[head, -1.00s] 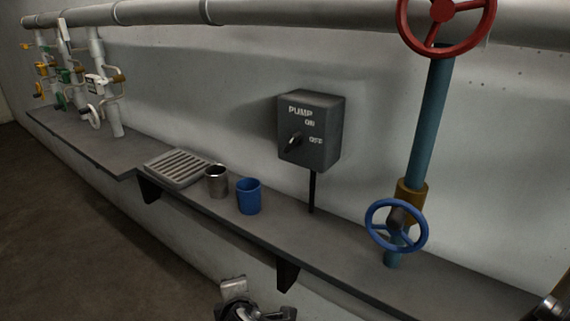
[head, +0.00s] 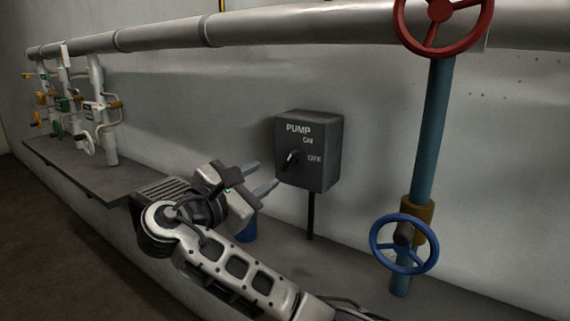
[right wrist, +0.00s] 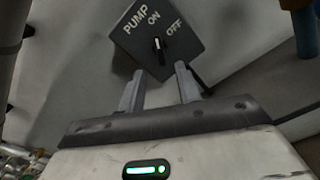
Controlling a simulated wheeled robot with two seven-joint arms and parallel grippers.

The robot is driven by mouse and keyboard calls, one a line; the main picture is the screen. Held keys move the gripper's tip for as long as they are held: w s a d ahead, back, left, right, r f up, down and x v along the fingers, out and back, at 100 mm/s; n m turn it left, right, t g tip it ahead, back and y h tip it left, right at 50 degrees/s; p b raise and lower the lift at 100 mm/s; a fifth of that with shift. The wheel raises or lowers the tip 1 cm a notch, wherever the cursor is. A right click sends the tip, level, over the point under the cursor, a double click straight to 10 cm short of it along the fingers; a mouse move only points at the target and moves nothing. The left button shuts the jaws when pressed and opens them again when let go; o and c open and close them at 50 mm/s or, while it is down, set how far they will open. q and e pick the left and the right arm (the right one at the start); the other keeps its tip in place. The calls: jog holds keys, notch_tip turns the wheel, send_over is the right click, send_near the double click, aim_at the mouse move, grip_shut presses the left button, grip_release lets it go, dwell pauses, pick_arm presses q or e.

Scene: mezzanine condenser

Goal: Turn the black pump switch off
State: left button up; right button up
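The pump box (head: 308,152) is a dark grey box on the wall, lettered PUMP, ON and OFF. Its small black switch (head: 291,160) is on the front face, and its tip leans up toward ON. My right gripper (head: 268,173) is just left of the box, its two fingers pointing at the box and apart from the switch. In the right wrist view the gripper (right wrist: 160,70) is open and empty, and the switch (right wrist: 160,47) lies beyond the gap between the fingertips. My left gripper is out of view.
A blue cup (head: 247,230) on the shelf is partly hidden by my right gripper; a slatted tray (head: 160,190) is behind my arm. A blue handwheel (head: 404,243) and a red handwheel (head: 440,15) are on a blue pipe right of the box. Wall between box and pipe is clear.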

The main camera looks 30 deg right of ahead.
aim_at(286, 164)
jog(key=x, duration=0.8)
jog(key=shift+w+d, duration=0.2)
jog(key=shift+d, duration=0.15)
grip_shut()
